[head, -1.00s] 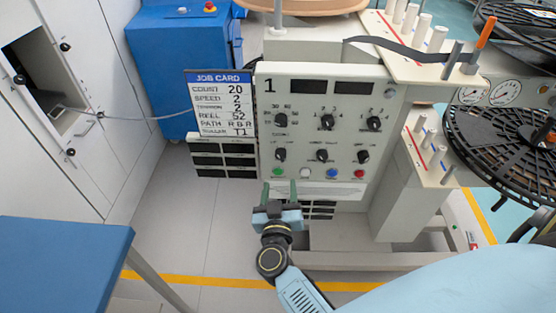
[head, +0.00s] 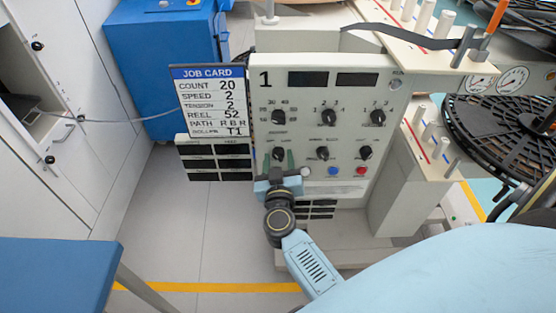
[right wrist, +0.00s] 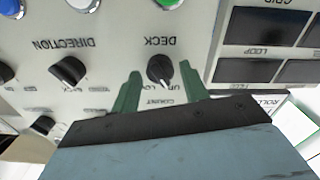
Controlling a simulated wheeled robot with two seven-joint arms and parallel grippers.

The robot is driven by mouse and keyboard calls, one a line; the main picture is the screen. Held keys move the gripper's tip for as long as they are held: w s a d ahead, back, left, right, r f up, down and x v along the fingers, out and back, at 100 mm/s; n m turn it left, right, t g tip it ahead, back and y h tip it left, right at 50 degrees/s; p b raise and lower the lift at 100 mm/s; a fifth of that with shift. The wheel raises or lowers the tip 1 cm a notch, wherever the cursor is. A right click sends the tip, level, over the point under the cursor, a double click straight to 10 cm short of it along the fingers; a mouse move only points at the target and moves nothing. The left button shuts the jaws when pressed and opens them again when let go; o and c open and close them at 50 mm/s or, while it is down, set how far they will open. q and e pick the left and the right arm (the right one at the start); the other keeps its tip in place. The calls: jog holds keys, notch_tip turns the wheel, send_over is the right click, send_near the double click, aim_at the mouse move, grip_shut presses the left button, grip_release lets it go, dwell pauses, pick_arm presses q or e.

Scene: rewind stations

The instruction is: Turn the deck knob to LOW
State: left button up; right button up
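The deck knob (head: 278,154), small and black, is at the lower left of the station 1 panel (head: 350,100). In the right wrist view, which is upside down, the deck knob (right wrist: 160,70) sits under the word DECK. Its white mark points down in that picture, slightly right, towards small labels partly hidden by my gripper. My right gripper (head: 279,158) is open, its green fingers standing one on each side of the knob. In the right wrist view the gripper (right wrist: 160,76) shows gaps between fingers and knob. My left gripper is not in view.
The direction knob (right wrist: 70,70) is beside the deck knob. The job card (head: 208,100) hangs left of the panel. A blue table (head: 60,270) stands at lower left.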

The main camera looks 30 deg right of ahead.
jog(key=c, duration=0.8)
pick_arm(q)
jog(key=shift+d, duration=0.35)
pick_arm(e)
jog(key=shift+o, duration=0.2)
